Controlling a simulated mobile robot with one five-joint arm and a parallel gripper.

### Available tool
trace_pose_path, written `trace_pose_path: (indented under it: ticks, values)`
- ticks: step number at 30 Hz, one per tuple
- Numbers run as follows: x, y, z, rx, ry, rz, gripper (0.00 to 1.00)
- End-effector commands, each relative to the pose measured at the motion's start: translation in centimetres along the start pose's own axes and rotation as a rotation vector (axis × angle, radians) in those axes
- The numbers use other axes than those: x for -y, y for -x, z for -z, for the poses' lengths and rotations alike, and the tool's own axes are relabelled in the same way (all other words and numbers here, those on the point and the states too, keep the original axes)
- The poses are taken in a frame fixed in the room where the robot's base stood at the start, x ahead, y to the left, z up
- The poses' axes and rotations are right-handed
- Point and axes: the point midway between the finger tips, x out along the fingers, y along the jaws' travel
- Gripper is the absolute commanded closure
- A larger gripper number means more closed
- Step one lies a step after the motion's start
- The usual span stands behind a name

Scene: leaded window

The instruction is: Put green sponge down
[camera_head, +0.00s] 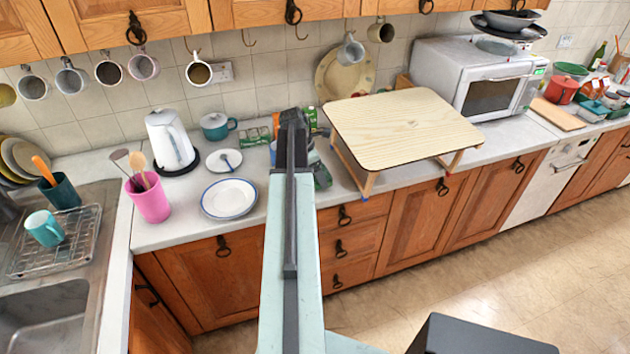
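My arm reaches forward over the worktop, and my gripper (293,122) is at its far end, seen from behind. The arm hides the fingertips and anything between them, so I cannot tell whether it is open or shut. I cannot clearly make out a green sponge. Small green items (257,137) lie on the worktop just left of my gripper. A green object (311,117) stands just to its right, partly hidden. A dark green item (321,173) shows right beside my arm; I cannot tell what it is.
A wooden-topped stand (405,125) is right of my arm on the worktop (190,235). A white plate (229,198), small saucer (224,160), kettle (170,140), teal pot (217,126) and pink holder (149,200) are to the left. Mugs hang from wall cupboards above.

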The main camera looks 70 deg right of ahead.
Motion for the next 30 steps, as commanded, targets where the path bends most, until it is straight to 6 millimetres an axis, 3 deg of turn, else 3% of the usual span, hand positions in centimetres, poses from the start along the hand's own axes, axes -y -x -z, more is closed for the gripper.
trace_pose_path:
  ticks: [5, 8, 12, 14, 25, 26, 27, 30]
  values:
    - [-0.5, 0.0, 0.1, 0.0, 0.0, 0.0, 0.59]
    - [-1.8, 0.0, 0.5, 0.0, 0.001, -0.001, 0.59]
    - [-1.5, -3.2, 1.6, 0.0, 0.0, 0.0, 0.59]
    - [-1.5, -3.7, 1.8, 0.0, 0.0, 0.0, 0.59]
    - [-1.5, -3.7, 1.8, 0.0, 0.0, 0.0, 0.59]
    - [-1.5, -3.7, 1.8, 0.0, 0.0, 0.0, 0.13]
    - [-1.5, -3.6, 1.7, 0.0, 0.0, 0.0, 0.01]
    - [-1.5, -3.6, 1.7, 0.0, 0.0, 0.0, 0.0]
